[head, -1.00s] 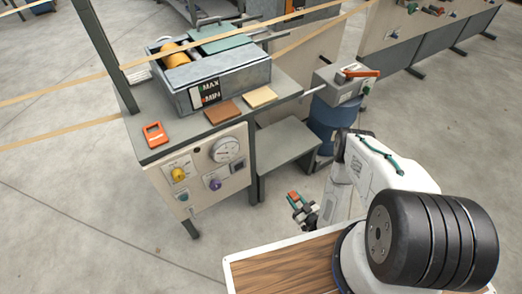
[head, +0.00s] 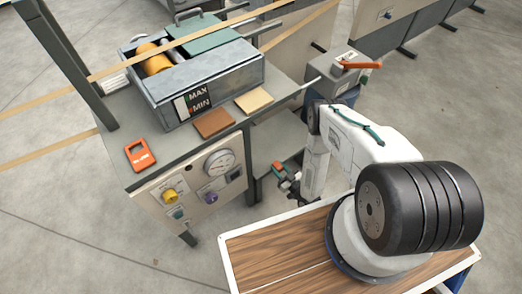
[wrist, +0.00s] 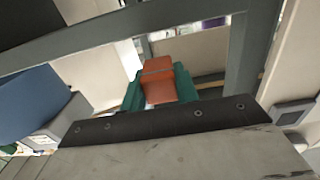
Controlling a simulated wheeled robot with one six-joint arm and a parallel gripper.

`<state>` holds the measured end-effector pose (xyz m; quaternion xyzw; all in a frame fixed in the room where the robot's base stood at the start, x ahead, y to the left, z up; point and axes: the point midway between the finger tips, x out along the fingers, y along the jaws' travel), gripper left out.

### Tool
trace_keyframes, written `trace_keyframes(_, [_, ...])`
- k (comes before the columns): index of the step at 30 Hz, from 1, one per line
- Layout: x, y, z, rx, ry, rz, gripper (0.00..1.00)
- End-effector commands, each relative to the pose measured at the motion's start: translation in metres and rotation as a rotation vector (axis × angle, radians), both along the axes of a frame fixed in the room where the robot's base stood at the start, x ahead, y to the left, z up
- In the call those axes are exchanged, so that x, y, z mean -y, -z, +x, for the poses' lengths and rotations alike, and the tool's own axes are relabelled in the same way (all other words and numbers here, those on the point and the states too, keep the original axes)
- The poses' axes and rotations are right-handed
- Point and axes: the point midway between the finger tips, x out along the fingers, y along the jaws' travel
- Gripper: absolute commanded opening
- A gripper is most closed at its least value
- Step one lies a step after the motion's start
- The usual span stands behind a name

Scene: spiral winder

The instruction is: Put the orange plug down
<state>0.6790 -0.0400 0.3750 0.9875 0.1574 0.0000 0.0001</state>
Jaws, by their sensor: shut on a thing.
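The orange plug (wrist: 168,84) is a small blocky piece, seen close in the wrist view. My gripper (wrist: 160,98) is shut on it, with a green finger on each side. In the head view my gripper (head: 282,175) is low beside the machine's side shelf, with the orange-red plug (head: 276,166) showing at its tip. The plug is held in the air, and I cannot tell how far it is from the shelf (head: 272,135).
The machine table (head: 150,175) carries a grey bath (head: 222,85), an orange device (head: 140,154), a brown block (head: 213,123) and a tan block (head: 254,100). A control panel with a dial (head: 219,163) faces front. A grey box with an orange lever (head: 362,66) stands right.

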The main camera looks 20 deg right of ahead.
Motion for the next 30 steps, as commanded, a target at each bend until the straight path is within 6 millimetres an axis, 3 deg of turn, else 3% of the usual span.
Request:
trace_keyframes(6, [-0.021,-0.001,0.054,0.003,-0.006,-0.001,0.00])
trace_keyframes(16, [-0.030,-0.001,0.090,0.003,-0.001,-0.001,0.00])
trace_keyframes(22, [-0.041,-0.001,0.125,0.004,0.000,-0.001,0.00])
trace_keyframes(25, [-0.039,0.012,0.122,-0.002,0.002,0.000,0.00])
trace_keyframes(30, [-0.039,0.015,0.123,0.000,0.002,0.001,0.00])
